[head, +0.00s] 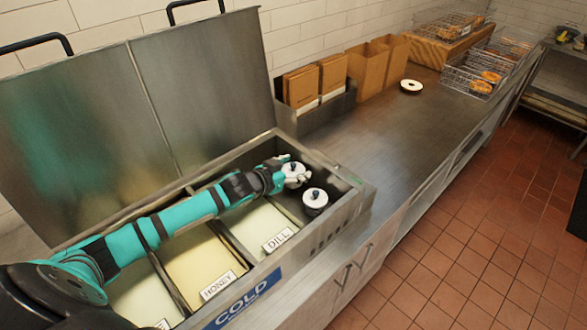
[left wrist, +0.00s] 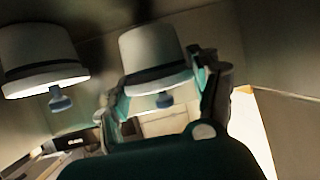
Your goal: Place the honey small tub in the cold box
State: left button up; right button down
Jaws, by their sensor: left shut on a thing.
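My left gripper (head: 284,174) reaches into the right-end compartment of the open cold box (head: 362,203). It is shut on a small tub (head: 296,172) with a white lid and a dark knob. The left wrist view shows this tub (left wrist: 152,50) between the fingers (left wrist: 160,92). A second, similar tub (head: 315,203) stands beside it in the same compartment, nearer the front wall, and also shows in the left wrist view (left wrist: 42,50). No flavour label is readable on either tub. I cannot tell whether the held tub touches the compartment floor. My right gripper is out of view.
The box's steel lid (head: 210,85) stands open behind. Pans labelled DILL (head: 262,220) and HONEY (head: 190,265) lie left of the tubs, under my arm. Paper bags (head: 365,68), a small white-topped round item (head: 411,86) and bagel baskets (head: 475,75) are farther along the counter.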

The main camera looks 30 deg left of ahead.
pick_arm(q)
jog(key=shift+f, duration=0.3)
jog(key=o, duration=1.3)
jog(key=shift+s+f, duration=0.1)
jog(key=shift+f, duration=0.1)
jog(key=shift+c, duration=0.2)
jog(key=shift+r, duration=0.8)
jog(key=b+v, duration=0.1)
jog(key=v, duration=0.6)
jog(key=shift+s+a+r, duration=0.1)
jog(key=shift+r, duration=0.05)
